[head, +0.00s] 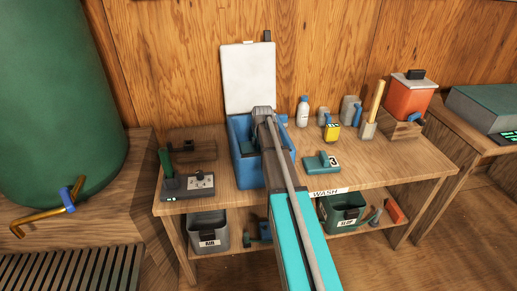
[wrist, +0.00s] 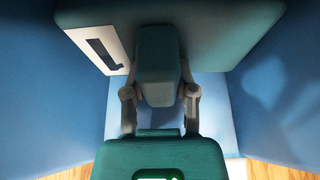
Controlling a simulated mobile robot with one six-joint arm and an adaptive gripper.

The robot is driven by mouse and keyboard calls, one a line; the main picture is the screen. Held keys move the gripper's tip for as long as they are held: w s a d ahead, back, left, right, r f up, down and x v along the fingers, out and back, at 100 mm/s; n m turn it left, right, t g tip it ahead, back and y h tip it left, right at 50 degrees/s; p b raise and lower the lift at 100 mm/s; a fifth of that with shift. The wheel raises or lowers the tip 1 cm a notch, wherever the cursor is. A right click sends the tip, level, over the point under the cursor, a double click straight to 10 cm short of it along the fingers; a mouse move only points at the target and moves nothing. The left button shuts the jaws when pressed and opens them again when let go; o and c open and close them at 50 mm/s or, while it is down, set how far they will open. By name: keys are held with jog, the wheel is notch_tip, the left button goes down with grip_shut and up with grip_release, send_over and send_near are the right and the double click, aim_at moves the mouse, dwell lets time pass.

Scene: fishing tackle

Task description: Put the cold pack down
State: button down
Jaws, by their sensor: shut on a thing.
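In the wrist view, a teal cold pack (wrist: 225,32) with a white label bearing a dark mark is held by its grip block. My gripper (wrist: 160,80) is shut on that block, one finger on each side. Blue walls of an open cooler (head: 242,170) stand on both sides of the pack, and a paler blue surface shows below it. Whether the pack touches the cooler's floor cannot be told. In the head view my arm reaches over the cooler and hides my fingertips and the pack.
The cooler's white lid (head: 249,78) stands open behind it. A teal block marked 3 (head: 322,162) lies to the right on the wooden bench (head: 360,175). A bottle (head: 303,112) and a yellow device (head: 331,132) stand behind it. A control box (head: 188,186) is at the left.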

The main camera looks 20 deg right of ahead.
jog(key=shift+f+b, duration=0.75)
jog(key=shift+f, duration=0.3)
jog(key=shift+f, duration=0.1)
jog(key=shift+c, duration=2)
grip_release()
jog(key=p+v, duration=1.1)
jog(key=v, duration=0.1)
